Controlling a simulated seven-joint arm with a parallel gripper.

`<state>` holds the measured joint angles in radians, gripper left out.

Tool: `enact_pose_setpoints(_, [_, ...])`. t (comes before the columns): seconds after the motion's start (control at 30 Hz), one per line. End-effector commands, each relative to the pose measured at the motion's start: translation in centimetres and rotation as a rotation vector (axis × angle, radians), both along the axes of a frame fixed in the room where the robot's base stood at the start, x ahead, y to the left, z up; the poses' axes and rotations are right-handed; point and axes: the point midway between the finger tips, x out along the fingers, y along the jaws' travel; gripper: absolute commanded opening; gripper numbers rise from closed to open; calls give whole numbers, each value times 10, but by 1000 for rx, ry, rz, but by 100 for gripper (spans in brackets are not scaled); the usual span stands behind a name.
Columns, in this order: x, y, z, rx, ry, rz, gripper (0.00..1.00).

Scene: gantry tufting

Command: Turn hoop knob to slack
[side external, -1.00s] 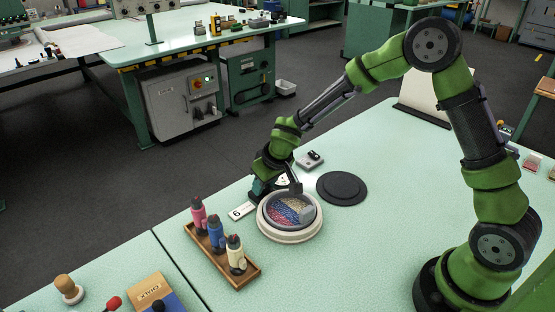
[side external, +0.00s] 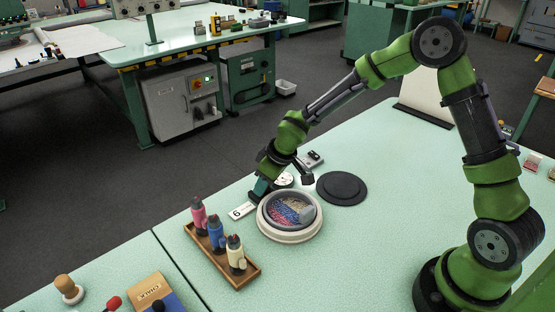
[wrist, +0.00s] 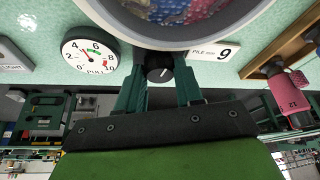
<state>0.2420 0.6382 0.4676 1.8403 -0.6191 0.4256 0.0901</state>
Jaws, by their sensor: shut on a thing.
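The hoop (side external: 272,230) is a round pale ring on the bench with a blue, pink and tan tufted face. Its dark knob (wrist: 158,68) with a white pointer line sits at the rim in the wrist view. My gripper (wrist: 160,82) is shut on the knob, one green finger on each side. In the side view my gripper (side external: 262,188) is at the hoop's left rim, and the knob is hidden there. A round white pull gauge (wrist: 90,60) stands left of the knob in the wrist view. Its needle tilts to upper left, around 3 to 4.
A pile card (wrist: 213,50) lies beside the knob.

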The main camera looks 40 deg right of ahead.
Motion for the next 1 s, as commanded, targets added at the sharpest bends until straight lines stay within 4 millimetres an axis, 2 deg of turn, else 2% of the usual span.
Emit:
enact_pose_setpoints(0.07, [-1,1,0,0,4,-1,5])
enact_pose_setpoints(0.1, [-1,1,0,0,4,-1,42])
enact_pose_setpoints(0.23, [-1,1,0,0,3,-1,61])
enact_pose_setpoints(0.5, [-1,0,0,0,1,-1,61])
enact_pose_setpoints(0.63, [-3,-2,8,0,-1,-4,61])
enact_pose_setpoints(0.77, [-10,-5,29,-1,-4,-5,61])
enact_pose_setpoints(1.0, [-32,-13,83,-2,-5,-6,61])
